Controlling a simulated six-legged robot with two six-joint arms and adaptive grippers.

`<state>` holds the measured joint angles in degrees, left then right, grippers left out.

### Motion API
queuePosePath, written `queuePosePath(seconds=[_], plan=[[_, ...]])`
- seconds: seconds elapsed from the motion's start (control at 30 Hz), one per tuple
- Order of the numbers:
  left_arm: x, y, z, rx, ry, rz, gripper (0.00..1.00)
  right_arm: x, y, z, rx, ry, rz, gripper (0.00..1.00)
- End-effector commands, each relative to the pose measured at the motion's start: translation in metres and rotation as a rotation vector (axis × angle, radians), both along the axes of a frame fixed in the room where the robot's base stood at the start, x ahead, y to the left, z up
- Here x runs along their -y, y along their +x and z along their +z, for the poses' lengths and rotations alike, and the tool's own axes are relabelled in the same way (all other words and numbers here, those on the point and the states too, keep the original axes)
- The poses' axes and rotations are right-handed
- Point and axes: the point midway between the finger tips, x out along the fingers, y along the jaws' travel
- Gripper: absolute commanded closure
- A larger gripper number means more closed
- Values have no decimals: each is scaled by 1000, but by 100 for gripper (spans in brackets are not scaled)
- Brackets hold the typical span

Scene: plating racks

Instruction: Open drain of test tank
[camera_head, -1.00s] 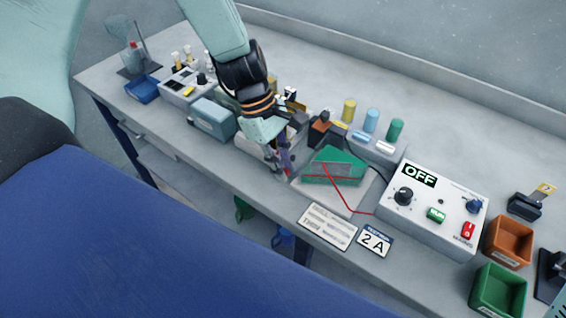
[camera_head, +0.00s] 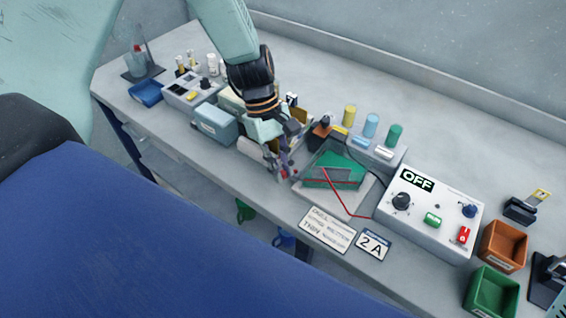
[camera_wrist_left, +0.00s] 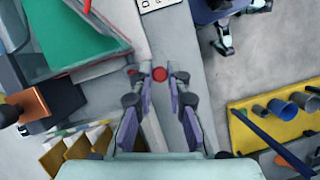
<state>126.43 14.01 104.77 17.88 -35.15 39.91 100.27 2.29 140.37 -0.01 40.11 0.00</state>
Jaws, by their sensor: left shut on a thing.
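The test tank (camera_head: 334,172) is a clear box with green liquid, on a pale base near the bench's front edge. It shows at the upper left of the left wrist view (camera_wrist_left: 82,28). A small round red knob, which I take for its drain handle, shows between my left fingertips (camera_wrist_left: 160,74) in the left wrist view. My left gripper (camera_head: 284,172) is shut on this red knob, just left of the tank in the head view. The drain outlet is hidden, so I cannot tell whether it is open.
A control box (camera_head: 428,213) with an "OFF" display stands right of the tank, a red wire running between. Blue-grey box (camera_head: 215,122) stands left; orange bin (camera_head: 503,246) and green bin (camera_head: 491,293) stand right. A "2 A" plate (camera_head: 373,246) lies in front.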

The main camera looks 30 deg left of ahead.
Motion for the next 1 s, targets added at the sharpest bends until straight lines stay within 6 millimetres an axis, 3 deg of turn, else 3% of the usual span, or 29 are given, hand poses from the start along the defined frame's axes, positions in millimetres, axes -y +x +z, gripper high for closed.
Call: queuePosePath(seconds=[0.3, 1.0], plan=[[-9, 10, 3, 3, 2, -302, 100, 0, 0, 18, 0, 0, 0, 60], [-17, 31, 3, 4, 1, -911, 100, 0, 0, 28, 0, 0, 0, 60]])
